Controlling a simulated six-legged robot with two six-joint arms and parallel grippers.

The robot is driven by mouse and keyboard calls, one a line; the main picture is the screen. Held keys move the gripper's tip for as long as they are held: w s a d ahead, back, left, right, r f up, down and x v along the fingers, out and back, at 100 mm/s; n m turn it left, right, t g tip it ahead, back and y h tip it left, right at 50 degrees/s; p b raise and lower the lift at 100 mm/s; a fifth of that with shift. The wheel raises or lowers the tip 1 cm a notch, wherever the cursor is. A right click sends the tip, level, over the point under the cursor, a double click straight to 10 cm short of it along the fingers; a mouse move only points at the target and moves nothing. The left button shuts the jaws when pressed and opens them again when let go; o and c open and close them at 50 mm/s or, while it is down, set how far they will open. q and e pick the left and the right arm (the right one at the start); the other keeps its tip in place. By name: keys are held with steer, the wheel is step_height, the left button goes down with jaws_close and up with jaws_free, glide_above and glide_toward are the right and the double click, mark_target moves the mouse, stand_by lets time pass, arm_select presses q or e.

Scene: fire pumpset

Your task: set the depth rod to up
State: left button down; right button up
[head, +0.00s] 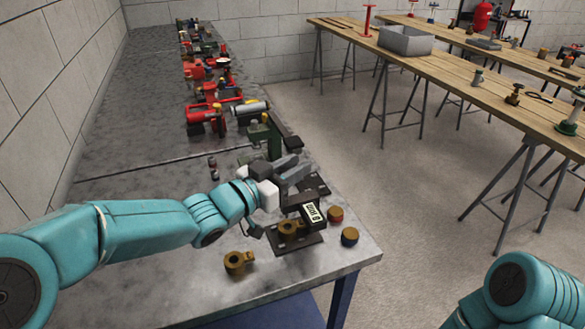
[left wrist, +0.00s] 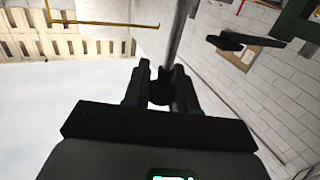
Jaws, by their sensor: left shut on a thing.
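My left gripper (head: 293,172) is over the near end of the grey bench, beside a dark green machine stand (head: 276,138). In the left wrist view its jaws (left wrist: 162,90) are shut on a grey rod (left wrist: 180,35), which I take to be the depth rod. The rod slants up out of the top of that view. Its far end is cut off, and in the head view my gripper hides it. A display reading 0 mm (head: 313,214) sits below the gripper. My right gripper is out of view.
Red pump parts (head: 205,118) crowd the bench farther back. Wooden trestle tables (head: 440,75) stand right, across open floor.

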arm_select(q)
steer(key=c, duration=0.9)
jaws_free()
steer(key=shift+w+r, duration=0.1)
steer(key=shift+r, duration=0.25)
steer(key=shift+c, duration=0.2)
steer(key=shift+s+a+f, duration=0.1)
steer(key=shift+s+a, duration=0.2)
steer(key=v, duration=1.5)
steer(key=shift+s+b, duration=0.3)
steer(key=shift+b, duration=0.15)
steer(key=shift+s+f, duration=0.1)
